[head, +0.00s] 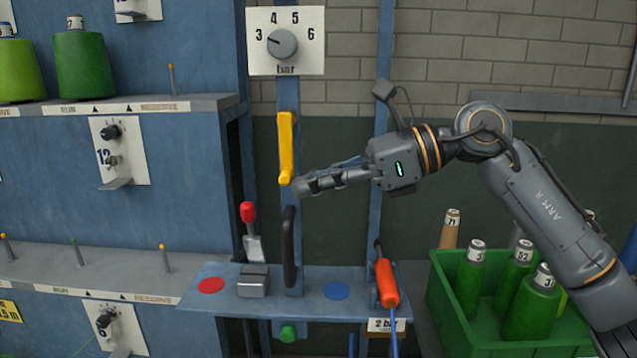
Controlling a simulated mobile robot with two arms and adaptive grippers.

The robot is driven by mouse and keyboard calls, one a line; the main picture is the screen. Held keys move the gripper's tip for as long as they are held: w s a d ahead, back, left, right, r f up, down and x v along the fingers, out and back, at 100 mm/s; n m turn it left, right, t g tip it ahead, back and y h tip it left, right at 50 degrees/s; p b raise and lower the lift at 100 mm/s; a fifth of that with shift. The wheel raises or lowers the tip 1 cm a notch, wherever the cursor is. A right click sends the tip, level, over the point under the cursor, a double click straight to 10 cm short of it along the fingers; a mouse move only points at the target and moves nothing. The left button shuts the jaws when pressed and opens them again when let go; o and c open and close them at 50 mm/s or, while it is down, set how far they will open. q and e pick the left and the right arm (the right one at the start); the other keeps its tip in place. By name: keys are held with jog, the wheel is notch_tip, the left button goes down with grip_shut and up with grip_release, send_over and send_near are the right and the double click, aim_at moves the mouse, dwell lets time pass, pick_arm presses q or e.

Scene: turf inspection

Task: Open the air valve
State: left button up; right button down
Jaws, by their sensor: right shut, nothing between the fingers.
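A yellow lever handle (286,148) hangs upright along a blue vertical post, in the upper middle of the head view. I take it for the air valve's handle. Above it is a white plate (262,60) marked 3 to 6 bar, with a grey knob (282,43) whose mark points toward 3. My right gripper (302,187) comes in from the right, shut and empty. Its fingertips are just below and right of the yellow handle's lower end; I cannot tell whether they touch it. My left gripper is not in view.
Below, a blue shelf (310,308) carries a red-knobbed lever (249,225), a black upright handle (290,245) and an orange-handled tool (386,280). A green crate (450,330) of bobbins stands at right. Blue machine racks (60,160) fill the left.

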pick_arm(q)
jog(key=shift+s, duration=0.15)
pick_arm(e)
jog(key=shift+a, duration=0.1)
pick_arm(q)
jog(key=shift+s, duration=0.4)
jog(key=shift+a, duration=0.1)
pick_arm(e)
jog(key=v, duration=1.2)
